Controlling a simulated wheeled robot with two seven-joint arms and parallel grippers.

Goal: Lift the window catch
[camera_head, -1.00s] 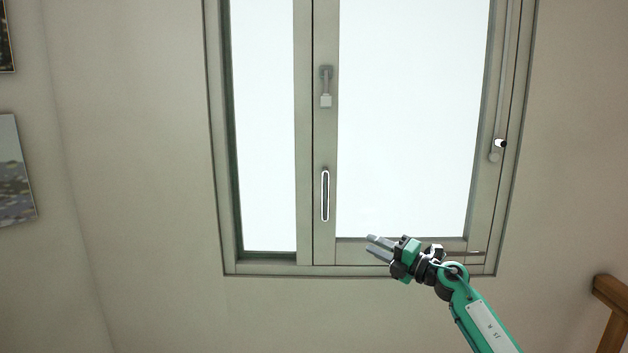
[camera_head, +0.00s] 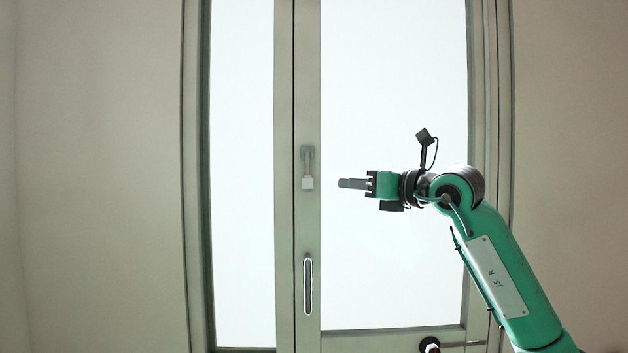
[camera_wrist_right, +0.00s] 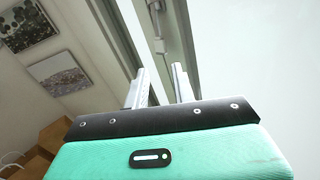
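The window catch (camera_head: 307,168) is a small grey lever with a paler block at its lower end. It hangs down on the upright frame between the two panes. It also shows at the top edge of the wrist view (camera_wrist_right: 156,6). My right gripper (camera_head: 341,183) is just right of the catch's lower block, pointing left, with a visible gap in the picture. In the right wrist view, its two fingers (camera_wrist_right: 160,68) stand apart with nothing between them, so it is open. My left gripper is in neither view.
A long recessed pull (camera_head: 308,285) sits below the catch on the same window frame (camera_head: 304,225). Bright glass lies on both sides. The wrist view shows wall pictures (camera_wrist_right: 58,74) and brown wooden furniture (camera_wrist_right: 38,140) at the left.

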